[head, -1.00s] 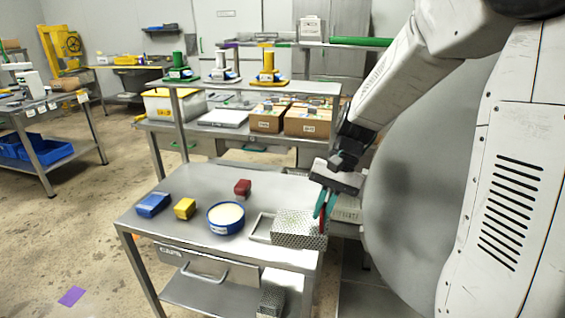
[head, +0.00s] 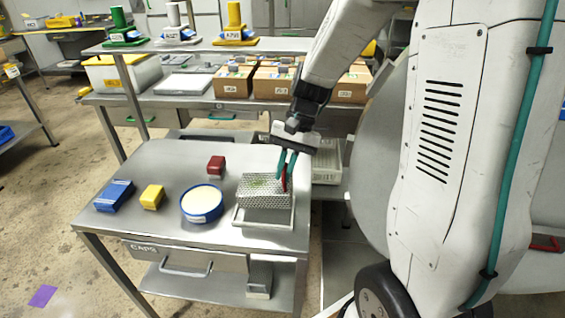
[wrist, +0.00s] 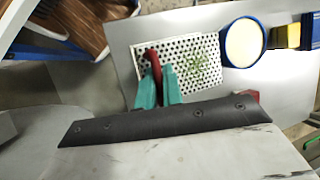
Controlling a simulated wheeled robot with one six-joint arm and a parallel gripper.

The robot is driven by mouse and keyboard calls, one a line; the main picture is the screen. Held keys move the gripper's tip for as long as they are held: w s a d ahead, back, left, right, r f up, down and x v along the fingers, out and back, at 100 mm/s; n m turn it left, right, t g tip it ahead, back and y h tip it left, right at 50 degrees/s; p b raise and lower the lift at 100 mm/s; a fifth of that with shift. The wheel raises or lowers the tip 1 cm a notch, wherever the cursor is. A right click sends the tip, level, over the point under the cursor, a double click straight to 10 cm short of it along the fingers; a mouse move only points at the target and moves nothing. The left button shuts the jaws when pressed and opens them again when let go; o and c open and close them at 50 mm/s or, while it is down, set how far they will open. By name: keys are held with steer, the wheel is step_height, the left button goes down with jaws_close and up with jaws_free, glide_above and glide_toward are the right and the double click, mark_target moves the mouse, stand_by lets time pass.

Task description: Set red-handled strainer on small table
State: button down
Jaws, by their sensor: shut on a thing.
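The strainer (head: 262,196) is a perforated metal basket with green bits inside and a red handle (head: 284,180) on its right side. My gripper (head: 287,172), with teal fingers, is shut on the red handle; the wrist view also shows the fingers (wrist: 160,88) around it. The basket is over a shallow light tray (head: 262,223) at the right end of the small table (head: 150,165). The basket hides much of the tray, and I cannot tell whether it touches it.
A blue-rimmed bowl (head: 202,205) with pale contents stands just left of the basket. A red block (head: 216,164), a yellow block (head: 152,197) and a blue block (head: 114,196) also stand on the table. Shelving with cardboard boxes (head: 235,82) stands behind.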

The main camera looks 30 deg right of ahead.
steer(key=shift+f, duration=2.65)
steer(key=shift+s+f, duration=0.1)
steer(key=shift+s, duration=0.05)
steer(key=c, duration=1.5)
jaws_free()
steer(key=shift+o, duration=0.2)
steer(key=v, duration=0.8)
steer(key=s+a+r+n+t+h, duration=0.1)
steer(key=s+r+n, duration=0.1)
steer(key=s, duration=0.4)
steer(key=s+a+r+n+t+h, duration=0.1)
steer(key=s+a+r+n+h, duration=0.1)
steer(key=s+r, duration=0.3)
steer(key=s+a+r+n+t+h, duration=0.1)
steer(key=s+r, duration=0.3)
steer(key=s, duration=0.5)
steer(key=shift+s+a+n+h, duration=0.2)
steer(key=shift+a+n+h, duration=0.4)
steer(key=shift+n, duration=0.3)
